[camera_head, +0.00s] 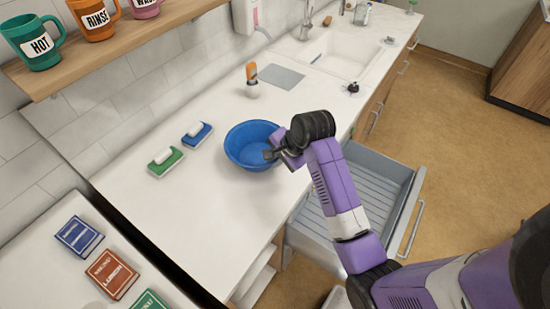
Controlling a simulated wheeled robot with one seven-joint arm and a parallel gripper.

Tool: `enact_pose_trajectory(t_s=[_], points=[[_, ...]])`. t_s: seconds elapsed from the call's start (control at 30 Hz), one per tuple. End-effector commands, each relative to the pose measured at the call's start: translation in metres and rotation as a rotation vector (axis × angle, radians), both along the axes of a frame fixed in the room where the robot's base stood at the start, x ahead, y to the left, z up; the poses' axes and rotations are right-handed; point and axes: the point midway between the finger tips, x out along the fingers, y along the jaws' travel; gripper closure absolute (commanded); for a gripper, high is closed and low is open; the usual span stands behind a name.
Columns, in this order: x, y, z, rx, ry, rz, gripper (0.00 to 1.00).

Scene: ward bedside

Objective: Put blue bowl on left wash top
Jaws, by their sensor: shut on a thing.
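The blue bowl (246,141) is upright over the white counter top (205,190), near its middle. My gripper (270,153) is at the bowl's right rim, shut on it. The dark fingertips show at the rim, and my wrist hides part of the bowl's right side. I cannot tell whether the bowl's base touches the counter.
A drawer (352,210) is open below my arm. Books (111,273) lie front left. A shelf (100,52) holds mugs.

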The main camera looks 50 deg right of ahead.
Motion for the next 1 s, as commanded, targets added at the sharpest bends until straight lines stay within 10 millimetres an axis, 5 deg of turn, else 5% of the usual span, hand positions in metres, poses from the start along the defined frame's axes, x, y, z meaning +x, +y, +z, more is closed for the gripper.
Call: enact_pose_trajectory(t_s=[0.07,0.1,0.2,0.63,1.0], points=[[0.0,0.0,0.0,0.0,-0.001,0.0,1.0],[0.0,0.0,0.0,0.0,0.0,0.0,0.88],[0.0,0.0,0.0,0.0,0.0,0.0,0.72],[-0.003,0.0,0.007,0.0,-0.001,0.0,0.72],[-0.035,0.005,0.07,-0.002,-0.004,0.0,0.72]])
